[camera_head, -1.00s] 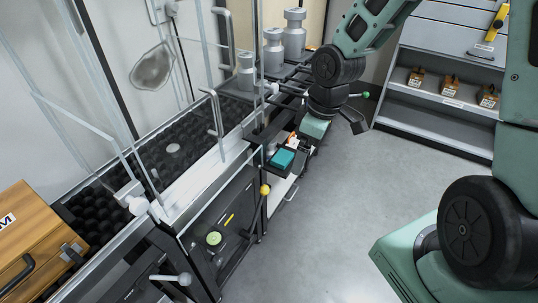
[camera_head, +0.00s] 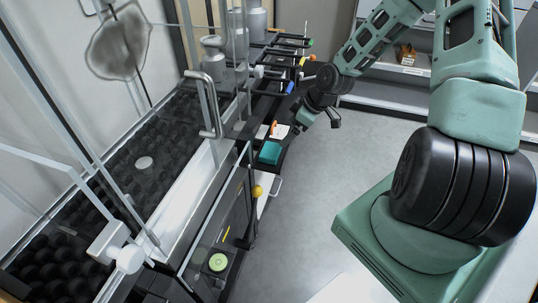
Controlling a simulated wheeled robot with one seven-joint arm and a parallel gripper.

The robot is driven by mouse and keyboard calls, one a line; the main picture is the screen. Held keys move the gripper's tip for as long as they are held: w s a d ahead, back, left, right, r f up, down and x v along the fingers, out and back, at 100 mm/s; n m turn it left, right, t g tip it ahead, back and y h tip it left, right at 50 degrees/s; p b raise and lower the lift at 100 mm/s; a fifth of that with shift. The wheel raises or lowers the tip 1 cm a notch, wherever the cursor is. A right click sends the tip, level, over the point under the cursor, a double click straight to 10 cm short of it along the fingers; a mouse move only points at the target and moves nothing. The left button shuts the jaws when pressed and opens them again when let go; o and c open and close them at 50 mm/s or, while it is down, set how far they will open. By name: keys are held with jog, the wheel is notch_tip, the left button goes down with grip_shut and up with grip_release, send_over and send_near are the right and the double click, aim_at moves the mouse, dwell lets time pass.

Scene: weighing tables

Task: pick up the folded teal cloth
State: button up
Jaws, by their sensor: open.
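The folded teal cloth (camera_head: 270,152) is a small flat block on a dark narrow ledge in front of the glass-sided bench, left of the picture's middle. My gripper (camera_head: 320,120) is open and empty. It hangs beyond the cloth and to its right in the picture, apart from it. Its fingers are small and partly dark against the floor, so their exact height over the ledge is hard to judge.
A white item with an orange piece (camera_head: 274,128) lies just behind the cloth. The glass enclosure (camera_head: 215,215) with a yellow knob (camera_head: 256,191) stands close in front and left. Grey weights (camera_head: 214,55) stand behind. The grey floor (camera_head: 330,200) is clear.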

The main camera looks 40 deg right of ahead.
aim_at(271, 150)
jog(key=b+x, duration=0.2)
jog(key=x, duration=1)
jog(key=shift+s, duration=0.1)
jog(key=c, duration=0.9)
